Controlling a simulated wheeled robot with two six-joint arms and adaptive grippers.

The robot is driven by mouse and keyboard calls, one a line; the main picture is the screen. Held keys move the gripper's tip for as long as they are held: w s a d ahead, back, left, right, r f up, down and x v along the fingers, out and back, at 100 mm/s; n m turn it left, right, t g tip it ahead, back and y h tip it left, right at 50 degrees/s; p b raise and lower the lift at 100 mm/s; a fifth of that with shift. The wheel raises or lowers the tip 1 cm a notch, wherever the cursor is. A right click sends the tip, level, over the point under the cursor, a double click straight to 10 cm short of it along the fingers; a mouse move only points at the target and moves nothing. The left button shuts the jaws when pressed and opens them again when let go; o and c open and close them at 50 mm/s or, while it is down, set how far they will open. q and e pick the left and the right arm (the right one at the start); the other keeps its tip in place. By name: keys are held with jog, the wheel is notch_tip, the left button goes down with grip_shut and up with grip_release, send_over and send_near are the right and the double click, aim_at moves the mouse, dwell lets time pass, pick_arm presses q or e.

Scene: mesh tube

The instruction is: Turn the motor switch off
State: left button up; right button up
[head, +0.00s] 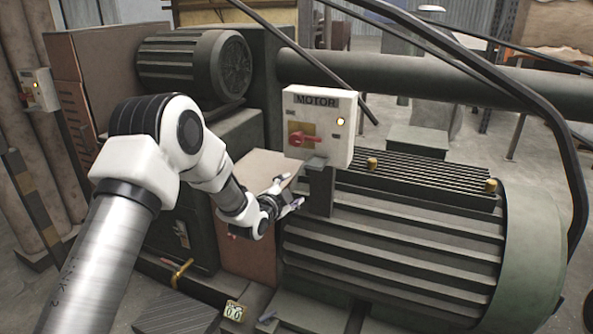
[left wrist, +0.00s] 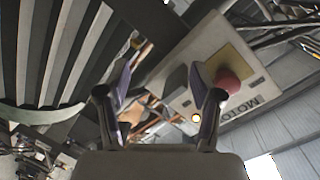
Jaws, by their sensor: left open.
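The motor switch box (head: 343,115) is a pale box labelled MOTOR, standing on a dark bracket by the large ribbed motor. Its red rotary handle (head: 304,139) sits on a yellow plate and points sideways, to the right. A yellow lamp (head: 340,121) on the box is lit. My left gripper (head: 290,193) is open and empty, below and slightly left of the handle, apart from it. In the left wrist view the open fingers (left wrist: 164,85) show, with the box (left wrist: 215,60) beyond them and the red handle (left wrist: 228,81) just right of the right finger. My right gripper is not in view.
The ribbed motor (head: 400,240) fills the lower right. A dark bracket (head: 318,188) stands under the box, close to my left gripper. Dark curved rails (head: 470,70) cross the upper right. A second switch box (head: 39,90) is at the far left.

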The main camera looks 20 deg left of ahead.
aim_at(294, 141)
pick_arm(q)
notch_tip(294, 141, up, 11)
jog(key=w+a+t, duration=0.2)
jog(key=shift+n+y, duration=0.3)
jog(key=w, duration=0.7)
jog(key=shift+a+f+p, duration=0.1)
jog(key=shift+f+p, duration=0.05)
jog(key=shift+p, duration=0.15)
jog(key=c, duration=1.2)
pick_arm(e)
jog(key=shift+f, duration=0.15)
